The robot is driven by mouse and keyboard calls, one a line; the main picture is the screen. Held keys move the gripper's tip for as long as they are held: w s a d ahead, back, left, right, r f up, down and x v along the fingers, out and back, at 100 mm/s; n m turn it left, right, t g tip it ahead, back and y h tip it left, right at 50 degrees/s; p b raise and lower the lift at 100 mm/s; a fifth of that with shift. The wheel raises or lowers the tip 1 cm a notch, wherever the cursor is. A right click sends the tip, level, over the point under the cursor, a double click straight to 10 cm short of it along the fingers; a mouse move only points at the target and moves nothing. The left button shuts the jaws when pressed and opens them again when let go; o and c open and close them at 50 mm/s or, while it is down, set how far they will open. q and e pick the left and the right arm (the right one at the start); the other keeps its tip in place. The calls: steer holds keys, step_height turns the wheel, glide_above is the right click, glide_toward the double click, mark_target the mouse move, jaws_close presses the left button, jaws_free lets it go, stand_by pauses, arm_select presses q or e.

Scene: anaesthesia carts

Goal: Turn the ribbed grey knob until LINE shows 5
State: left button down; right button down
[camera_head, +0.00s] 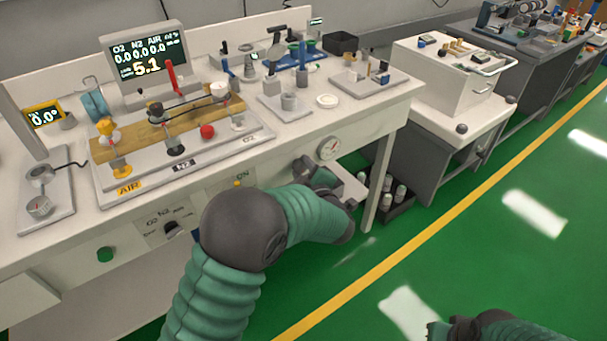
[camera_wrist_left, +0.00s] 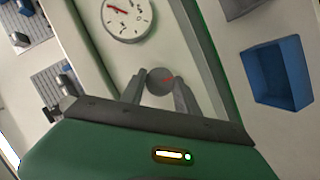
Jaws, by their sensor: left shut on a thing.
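The display (camera_head: 146,62) at the back of the bench reads about 5.1 on its LINE row, with 0.0 under O2, N2 and AIR. The grey knob (camera_wrist_left: 158,79) is on the bench's front panel, below a round dial gauge (camera_wrist_left: 127,15). It has a small red mark on its face. My left gripper (camera_wrist_left: 160,88) is shut on the knob, one finger on each side. In the head view my left gripper (camera_head: 306,168) is at the panel, and its own wrist largely hides the knob. Part of my right gripper (camera_head: 438,329) shows at the bottom right, away from the bench.
The gauge (camera_head: 329,148) is just above my left gripper. A dark bin with bottles (camera_head: 386,196) is under the bench end. Green floor is clear at right.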

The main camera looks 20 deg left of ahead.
stand_by(0.5)
arm_select(q)
steer(key=c, duration=0.9)
jaws_free()
steer(key=shift+s+d+r, duration=0.1)
steer(key=shift+s+d, duration=0.15)
steer(key=shift+s, duration=0.05)
steer(key=p+v, duration=0.4)
steer(key=v, duration=1.2)
